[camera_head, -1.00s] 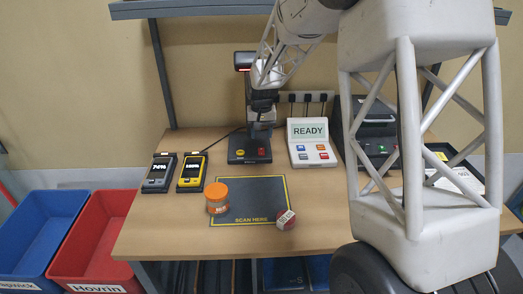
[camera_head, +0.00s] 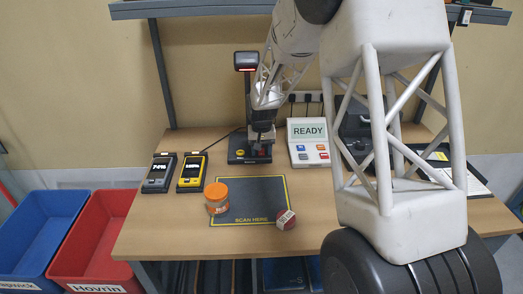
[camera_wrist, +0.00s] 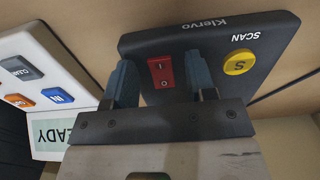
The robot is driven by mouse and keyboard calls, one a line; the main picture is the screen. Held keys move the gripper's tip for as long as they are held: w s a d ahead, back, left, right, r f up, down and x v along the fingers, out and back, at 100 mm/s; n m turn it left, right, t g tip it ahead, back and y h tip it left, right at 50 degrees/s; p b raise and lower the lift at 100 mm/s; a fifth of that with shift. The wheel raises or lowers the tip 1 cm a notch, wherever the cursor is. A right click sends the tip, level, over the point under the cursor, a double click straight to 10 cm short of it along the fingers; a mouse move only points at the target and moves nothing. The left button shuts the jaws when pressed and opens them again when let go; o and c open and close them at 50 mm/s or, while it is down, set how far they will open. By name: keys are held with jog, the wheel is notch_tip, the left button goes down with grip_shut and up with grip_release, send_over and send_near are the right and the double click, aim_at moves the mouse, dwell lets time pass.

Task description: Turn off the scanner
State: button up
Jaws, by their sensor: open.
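The scanner stands at the back of the table, with a dark head (camera_head: 245,61) that shows a red strip. Its dark base (camera_wrist: 215,40) is marked Klervo and has a round yellow SCAN button (camera_wrist: 238,62) and a red rocker switch (camera_wrist: 160,72) marked I and O. My gripper (camera_wrist: 160,62) is open over the base, its two blue-grey fingers on either side of the red switch in the wrist view. In the head view my gripper (camera_head: 262,142) is low over the base's right part and partly hides the switch. I cannot tell whether it touches the switch.
A READY console (camera_head: 308,142) with several buttons stands just right of the base. Two handheld devices, grey (camera_head: 159,173) and yellow (camera_head: 192,172), lie to the left. An orange-lidded jar (camera_head: 216,198) and a small round tin (camera_head: 286,219) are on the scan mat (camera_head: 255,190).

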jog(key=c, duration=0.9)
jog(key=shift+w+g, duration=0.1)
jog(key=shift+g, duration=0.2)
jog(key=shift+w+r+g, duration=0.1)
jog(key=shift+w+g, duration=0.15)
jog(key=shift+g, duration=0.95)
jog(key=o, duration=0.9)
